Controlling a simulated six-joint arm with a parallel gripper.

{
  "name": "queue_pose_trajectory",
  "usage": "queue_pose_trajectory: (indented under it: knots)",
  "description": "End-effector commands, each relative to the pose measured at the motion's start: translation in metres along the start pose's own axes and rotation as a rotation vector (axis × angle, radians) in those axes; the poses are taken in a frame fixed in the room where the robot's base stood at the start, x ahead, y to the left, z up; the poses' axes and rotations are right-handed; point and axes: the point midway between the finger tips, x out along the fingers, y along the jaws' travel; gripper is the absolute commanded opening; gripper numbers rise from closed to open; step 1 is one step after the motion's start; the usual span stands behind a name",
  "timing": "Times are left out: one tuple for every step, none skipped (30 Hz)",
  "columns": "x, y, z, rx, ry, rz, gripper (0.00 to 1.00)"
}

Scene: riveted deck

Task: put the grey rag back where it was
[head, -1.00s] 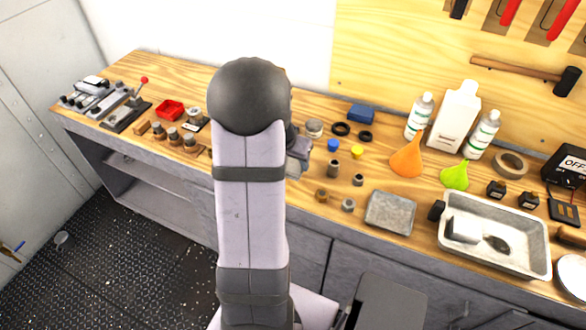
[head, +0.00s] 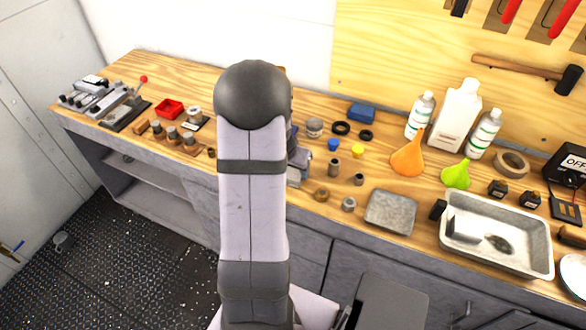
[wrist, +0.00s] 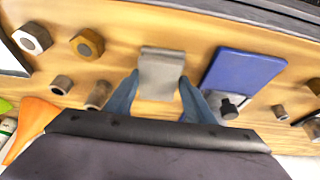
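A small light-grey, folded-looking piece (wrist: 160,72) that may be the rag lies between the fingertips in the wrist view. In the head view it is partly hidden behind my arm. My gripper (wrist: 159,82) has its two blue-grey fingers well apart, one on each side of this piece. They look open, and I cannot see whether they touch it. In the head view the gripper (head: 300,155) is mostly hidden by my arm. A larger grey, flat, square thing (head: 390,211) lies on the bench to the right; its material is unclear.
A blue plate (wrist: 240,82) lies close beside the right finger. Nuts (head: 348,204) and small cylinders (head: 359,180) stand to the right in the head view. Farther right are an orange funnel (head: 407,157) and a metal tray (head: 540,266). Bare wood lies around the grey piece.

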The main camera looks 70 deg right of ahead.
Motion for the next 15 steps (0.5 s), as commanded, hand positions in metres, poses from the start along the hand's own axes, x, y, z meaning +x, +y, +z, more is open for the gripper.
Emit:
queue_pose_trajectory:
  knots:
    - [-0.0003, 0.0, -0.0002, 0.0, 0.0, 0.0, 0.62]
    - [-0.0003, 0.0, -0.0002, 0.0, 0.0, 0.0, 0.66]
    - [-0.0003, 0.0, -0.0001, 0.0, 0.0, 0.0, 0.66]
    - [-0.0003, 0.0, -0.0001, 0.0, 0.0, 0.0, 0.66]
    - [-0.0003, 0.0, -0.0002, 0.0, 0.0, 0.0, 0.66]
    - [-0.0003, 0.0, -0.0002, 0.0, 0.0, 0.0, 0.66]
    - [-0.0003, 0.0, -0.0002, 0.0, 0.0, 0.0, 0.66]
    - [-0.0003, 0.0, -0.0001, 0.0, 0.0, 0.0, 0.66]
    - [-0.0003, 0.0, -0.0002, 0.0, 0.0, 0.0, 0.66]
    - [-0.0005, 0.0, -0.0002, 0.0, 0.0, 0.0, 0.66]
    - [-0.0008, 0.0, -0.0003, 0.0, 0.0, 0.0, 0.66]
    - [-0.0014, 0.0, -0.0006, 0.0, 0.0, 0.0, 0.66]
    - [-0.0021, 0.0, -0.0009, 0.0, 0.0, 0.0, 0.66]
    - [-0.003, 0.0, -0.0012, 0.0, 0.0, 0.0, 0.66]
    - [-0.0045, 0.0, -0.0019, 0.0, 0.0, 0.0, 0.66]
